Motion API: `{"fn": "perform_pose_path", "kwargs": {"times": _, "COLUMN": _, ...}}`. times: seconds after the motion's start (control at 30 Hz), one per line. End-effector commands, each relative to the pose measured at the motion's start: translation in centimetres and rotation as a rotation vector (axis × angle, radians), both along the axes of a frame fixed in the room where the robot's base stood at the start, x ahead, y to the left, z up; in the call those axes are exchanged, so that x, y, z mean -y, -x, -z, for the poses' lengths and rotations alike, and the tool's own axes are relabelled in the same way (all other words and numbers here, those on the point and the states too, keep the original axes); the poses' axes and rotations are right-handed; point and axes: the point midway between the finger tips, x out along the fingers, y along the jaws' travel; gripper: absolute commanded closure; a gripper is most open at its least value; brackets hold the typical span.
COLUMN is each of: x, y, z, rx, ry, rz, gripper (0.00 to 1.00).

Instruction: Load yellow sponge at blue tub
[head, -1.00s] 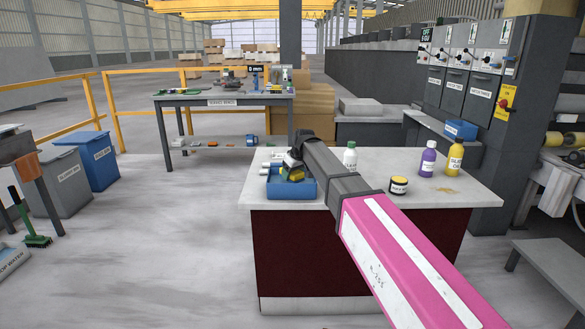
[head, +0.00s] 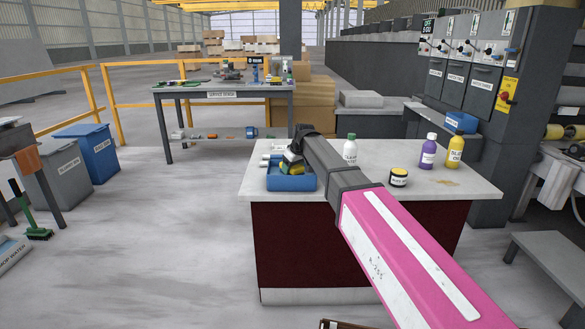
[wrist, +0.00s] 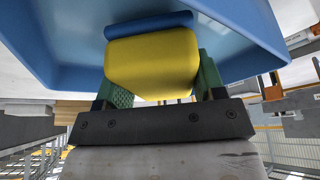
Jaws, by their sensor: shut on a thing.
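The blue tub (head: 291,183) stands on the left end of the pale stone slab (head: 370,186). My gripper (head: 291,165) points down at the tub's opening. The yellow sponge (head: 289,169) shows at the fingers, partly hidden by them. In the wrist view, the yellow sponge (wrist: 152,66) sits between the green fingers of my gripper (wrist: 160,85), which are shut on it. The blue tub's wall (wrist: 62,45) surrounds it there, and a blue rounded piece (wrist: 148,25) lies against the sponge. Whether the sponge touches the tub floor cannot be told.
A white bottle with a green cap (head: 350,150), a dark jar (head: 398,177), a purple bottle (head: 429,152) and a yellow bottle (head: 455,152) stand on the slab to the right. White items (head: 272,152) lie behind the tub. My arm crosses the slab's middle.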

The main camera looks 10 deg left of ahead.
Motion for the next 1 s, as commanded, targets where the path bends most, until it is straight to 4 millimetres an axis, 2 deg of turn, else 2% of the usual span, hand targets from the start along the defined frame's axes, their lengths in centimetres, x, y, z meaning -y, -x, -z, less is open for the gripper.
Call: {"fn": "perform_pose_path", "kwargs": {"times": 1.0, "x": -0.01, "y": 0.0, "z": 0.91, "rx": 0.0, "ry": 0.0, "rz": 0.0, "gripper": 0.56}}
